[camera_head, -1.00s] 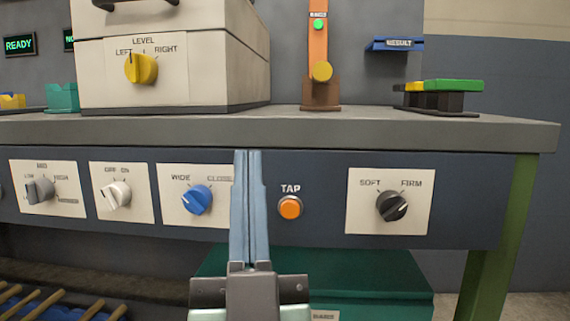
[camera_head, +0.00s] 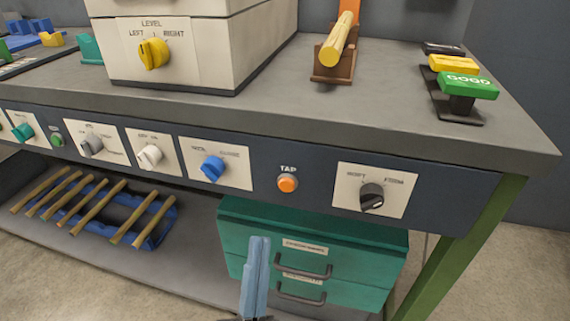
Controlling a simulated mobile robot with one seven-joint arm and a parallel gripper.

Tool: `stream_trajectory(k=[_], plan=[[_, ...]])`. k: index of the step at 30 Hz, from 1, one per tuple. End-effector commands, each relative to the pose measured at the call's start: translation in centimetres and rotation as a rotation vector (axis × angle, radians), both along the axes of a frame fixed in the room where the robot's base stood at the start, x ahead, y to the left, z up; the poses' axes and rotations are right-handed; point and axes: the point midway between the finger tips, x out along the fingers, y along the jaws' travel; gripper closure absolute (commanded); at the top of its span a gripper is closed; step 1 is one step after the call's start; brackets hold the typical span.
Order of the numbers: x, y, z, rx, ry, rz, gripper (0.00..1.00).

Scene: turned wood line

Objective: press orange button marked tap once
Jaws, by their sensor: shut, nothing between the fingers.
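The orange button (camera_head: 287,184) sits on the dark front panel of the bench, under the white word TAP (camera_head: 288,169). My gripper (camera_head: 259,243) is below and slightly left of the button in the picture, with its light blue fingers together and pointing up. It appears apart from the button and holds nothing. The button is fully in view.
A blue knob (camera_head: 213,168) is left of the button and a black knob (camera_head: 371,196) right. A teal drawer cabinet (camera_head: 380,268) stands below, behind my gripper. A rack of wooden rods (camera_head: 118,213) lies on the lower shelf. A green leg (camera_head: 470,226) supports the bench.

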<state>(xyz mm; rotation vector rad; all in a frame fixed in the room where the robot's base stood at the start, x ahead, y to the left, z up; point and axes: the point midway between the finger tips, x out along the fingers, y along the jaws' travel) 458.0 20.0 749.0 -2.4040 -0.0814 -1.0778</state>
Motion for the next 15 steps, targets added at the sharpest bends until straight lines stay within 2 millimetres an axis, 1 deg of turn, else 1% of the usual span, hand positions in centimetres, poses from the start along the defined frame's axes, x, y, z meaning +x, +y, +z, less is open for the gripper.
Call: stream_trajectory(k=[11,15], plan=[[-0.13,-0.04,-0.16,0.004,0.000,-0.001,1.00],[0.40,-0.21,-0.22,0.003,-0.001,-0.001,1.00]])
